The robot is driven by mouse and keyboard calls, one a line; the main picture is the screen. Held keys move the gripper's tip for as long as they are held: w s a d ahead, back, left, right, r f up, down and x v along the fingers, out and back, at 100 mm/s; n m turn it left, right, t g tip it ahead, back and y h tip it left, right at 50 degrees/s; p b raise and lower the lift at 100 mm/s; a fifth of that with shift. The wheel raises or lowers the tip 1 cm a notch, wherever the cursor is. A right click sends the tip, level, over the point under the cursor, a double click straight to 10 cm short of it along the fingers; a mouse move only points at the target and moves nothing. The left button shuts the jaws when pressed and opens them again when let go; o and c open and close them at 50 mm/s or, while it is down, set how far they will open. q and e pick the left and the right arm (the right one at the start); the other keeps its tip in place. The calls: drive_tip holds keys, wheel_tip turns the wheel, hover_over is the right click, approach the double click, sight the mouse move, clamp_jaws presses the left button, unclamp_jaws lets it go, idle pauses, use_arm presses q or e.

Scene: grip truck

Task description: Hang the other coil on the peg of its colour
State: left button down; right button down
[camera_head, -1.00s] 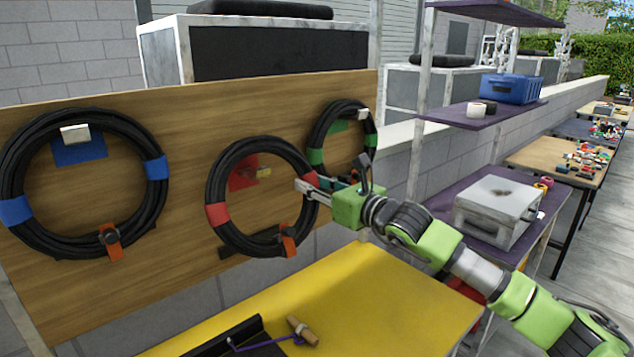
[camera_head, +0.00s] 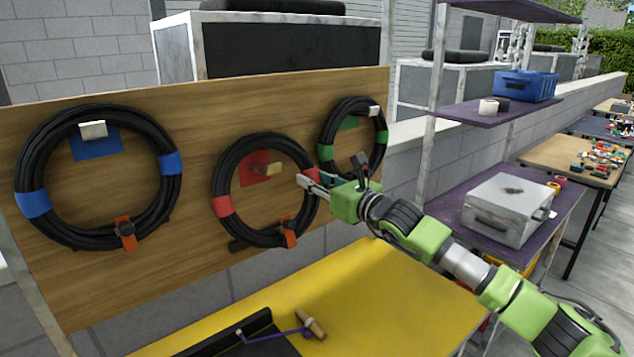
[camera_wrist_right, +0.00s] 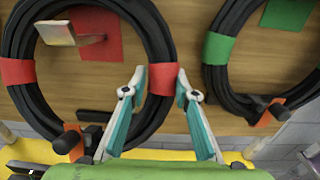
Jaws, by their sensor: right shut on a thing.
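The red-taped black coil (camera_head: 223,206) is upright in front of the wooden board, with its ring around the red-patched peg (camera_head: 268,169). A gap shows between the peg and the coil's upper inner edge. My right gripper (camera_head: 310,186) is shut on this coil's right side, at the red tape; in the right wrist view the fingers (camera_wrist_right: 161,82) are on either side of the taped part (camera_wrist_right: 160,77). The peg also shows in that view (camera_wrist_right: 60,34). The green-taped coil (camera_head: 326,152) is at the green-patched peg (camera_head: 374,111). My left gripper is out of view.
A blue-taped coil (camera_head: 33,203) hangs at the blue-patched peg (camera_head: 93,129) on the board (camera_head: 190,180). A yellow table (camera_head: 390,300) below holds a dark tray and a wooden-handled tool (camera_head: 311,324). Purple shelving (camera_head: 470,113) stands right of the board.

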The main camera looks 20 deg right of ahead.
sight(311, 193)
drive_tip(key=shift+w+a+f+b, duration=0.1)
drive_tip(key=shift+w+f+b, duration=0.1)
drive_tip(key=shift+f+b, duration=0.55)
drive_tip(key=shift+w+a+f+b, duration=0.1)
drive_tip(key=shift+w+f+b, duration=0.05)
drive_tip(key=shift+f+b, duration=0.55)
drive_tip(key=shift+f, duration=0.2)
drive_tip(key=c, duration=1.6)
unclamp_jaws()
drive_tip(key=shift+w, duration=0.1)
drive_tip(key=shift+o, duration=0.2)
drive_tip(key=shift+w+a, duration=0.1)
drive_tip(key=shift+f, duration=0.4)
drive_tip(key=v, duration=1.2)
drive_tip(key=shift+r, duration=0.4)
